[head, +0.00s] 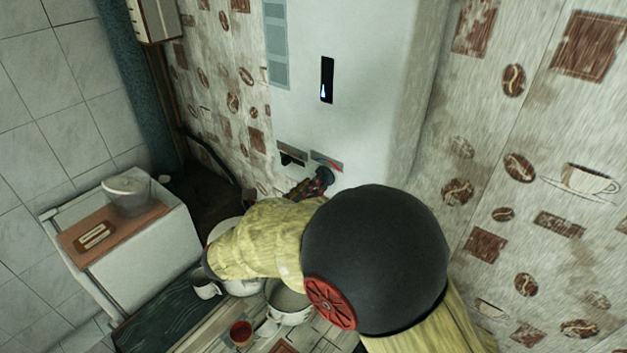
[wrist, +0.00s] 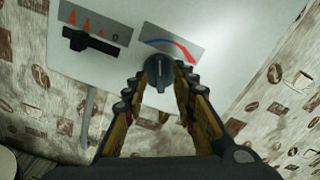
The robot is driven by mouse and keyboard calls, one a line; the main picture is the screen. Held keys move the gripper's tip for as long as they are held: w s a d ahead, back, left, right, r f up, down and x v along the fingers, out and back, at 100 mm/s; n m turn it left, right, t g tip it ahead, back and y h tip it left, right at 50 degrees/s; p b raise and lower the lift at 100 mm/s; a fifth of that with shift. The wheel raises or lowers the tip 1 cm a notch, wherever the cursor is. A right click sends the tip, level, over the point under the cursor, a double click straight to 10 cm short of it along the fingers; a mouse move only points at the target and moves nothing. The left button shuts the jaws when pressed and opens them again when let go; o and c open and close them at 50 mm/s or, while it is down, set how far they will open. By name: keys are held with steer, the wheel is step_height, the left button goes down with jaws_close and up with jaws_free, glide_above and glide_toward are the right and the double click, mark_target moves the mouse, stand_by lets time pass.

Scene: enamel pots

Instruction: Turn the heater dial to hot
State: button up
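The heater dial (wrist: 161,73) is a dark round knob on the white heater panel. Beside it is a label with a curved mark running from blue on the left to red on the right. The dial's pale pointer line stands roughly upright in the wrist view. My gripper (wrist: 161,76) has one finger on each side of the dial, and the fingertips appear closed against its edges. In the head view, my gripper (head: 316,183) is at the heater's lower edge, and my arm hides part of it. The white heater (head: 355,80) hangs on the wall.
A second black knob (wrist: 85,41) with flame marks sits left of the dial. A pipe (wrist: 90,118) runs below the heater. In the head view, pots (head: 290,303) and a red cup (head: 241,333) stand below my arm, and a white appliance (head: 150,255) is at left.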

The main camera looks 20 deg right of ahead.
steer(key=shift+x, duration=0.95)
steer(key=shift+c, duration=1.4)
steer(key=c, duration=0.4)
jaws_close()
